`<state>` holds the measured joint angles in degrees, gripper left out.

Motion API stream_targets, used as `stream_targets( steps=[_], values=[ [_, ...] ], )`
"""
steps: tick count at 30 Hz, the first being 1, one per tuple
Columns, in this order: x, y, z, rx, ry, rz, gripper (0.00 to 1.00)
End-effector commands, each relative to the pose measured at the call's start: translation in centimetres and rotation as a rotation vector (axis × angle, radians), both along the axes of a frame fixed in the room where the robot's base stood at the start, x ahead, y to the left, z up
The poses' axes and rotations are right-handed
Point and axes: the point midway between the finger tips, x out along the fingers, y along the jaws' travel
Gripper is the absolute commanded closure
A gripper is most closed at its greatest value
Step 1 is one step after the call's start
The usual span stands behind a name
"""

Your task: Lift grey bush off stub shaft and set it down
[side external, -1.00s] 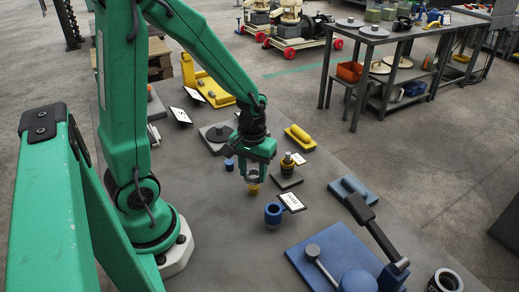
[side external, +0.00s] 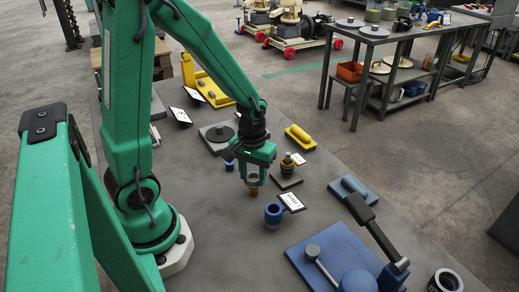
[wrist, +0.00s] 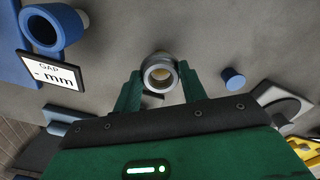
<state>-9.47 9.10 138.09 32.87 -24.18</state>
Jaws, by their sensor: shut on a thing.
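My gripper (side external: 253,183) points down over the table and is shut on the grey bush (wrist: 148,74). In the wrist view the bush is a short grey ring between the green fingers, with a brass-coloured face inside its bore. In the side view a small brass-coloured piece (side external: 254,191), seemingly the stub shaft, shows just under the fingertips. The fingers hide most of the bush there. I cannot tell how far the bush sits on the shaft.
A blue socket (side external: 274,214) and a gap sign (side external: 292,202) stand close in front. A small blue cylinder (side external: 229,165) is to the left. Table between my base and the gripper is clear.

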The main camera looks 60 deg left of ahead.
Motion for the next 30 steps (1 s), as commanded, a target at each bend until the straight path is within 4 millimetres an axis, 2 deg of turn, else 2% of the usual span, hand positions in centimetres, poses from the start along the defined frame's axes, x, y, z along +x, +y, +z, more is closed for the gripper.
stream_targets(
  steps=[12,30],
  values=[
    [0.0,0.0,-1.1,0.0,0.0,0.0,0.91],
    [0.0,0.0,-1.3,0.0,0.0,0.0,0.91]
  ],
)
